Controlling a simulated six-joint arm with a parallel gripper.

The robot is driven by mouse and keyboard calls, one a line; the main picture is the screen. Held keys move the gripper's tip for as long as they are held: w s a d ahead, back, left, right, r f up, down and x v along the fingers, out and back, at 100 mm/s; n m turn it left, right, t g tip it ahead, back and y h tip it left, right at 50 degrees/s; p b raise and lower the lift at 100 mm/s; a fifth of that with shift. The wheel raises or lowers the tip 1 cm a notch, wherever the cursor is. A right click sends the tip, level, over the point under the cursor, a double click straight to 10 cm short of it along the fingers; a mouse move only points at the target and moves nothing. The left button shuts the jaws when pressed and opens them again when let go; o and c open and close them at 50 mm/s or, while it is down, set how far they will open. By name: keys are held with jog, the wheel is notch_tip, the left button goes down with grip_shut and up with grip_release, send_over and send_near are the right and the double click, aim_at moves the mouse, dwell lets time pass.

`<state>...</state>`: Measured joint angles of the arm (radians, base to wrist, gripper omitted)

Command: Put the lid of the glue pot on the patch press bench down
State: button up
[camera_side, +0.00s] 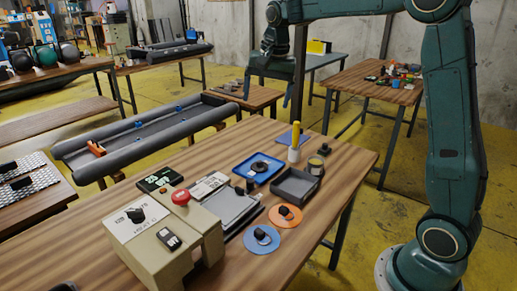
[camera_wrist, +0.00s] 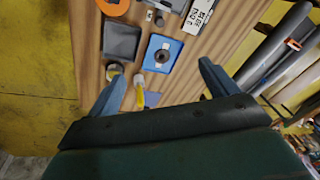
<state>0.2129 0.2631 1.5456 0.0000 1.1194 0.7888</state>
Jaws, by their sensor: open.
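The glue pot (camera_side: 316,165) is a small can near the far right edge of the wooden patch press bench (camera_side: 345,165). Its dark lid (camera_side: 324,149) appears raised, tilted above the rim. In the wrist view the pot (camera_wrist: 114,70) shows small, near the left finger. My gripper (camera_side: 268,92) is open and empty, high above and behind the far edge of the bench, apart from the pot. Both fingers show spread in the wrist view (camera_wrist: 163,76).
A white cup with a yellow handle (camera_side: 294,153) stands beside the pot. A grey tray (camera_side: 298,197) and a blue tray (camera_side: 250,180) lie close by. The press (camera_side: 165,245) with its red button, an orange disc (camera_side: 276,222) and a blue disc (camera_side: 254,244) are nearer.

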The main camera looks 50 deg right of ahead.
jog(key=s+a+r+n+t, duration=0.1)
jog(key=s+a+r+n, duration=0.25)
jog(key=s, duration=0.45)
jog(key=s+a+f+n, duration=0.2)
jog(key=s, duration=0.5)
jog(key=s+a+f+n+t, duration=0.1)
jog(key=s+a+n, duration=0.1)
jog(key=s, duration=0.5)
jog(key=s+a+f+n+t, duration=0.1)
jog(key=s+a+f+n, duration=0.1)
jog(key=s+n, duration=0.2)
jog(key=s, duration=0.2)
jog(key=shift+s+a+f, duration=0.3)
jog(key=shift+s, duration=0.1)
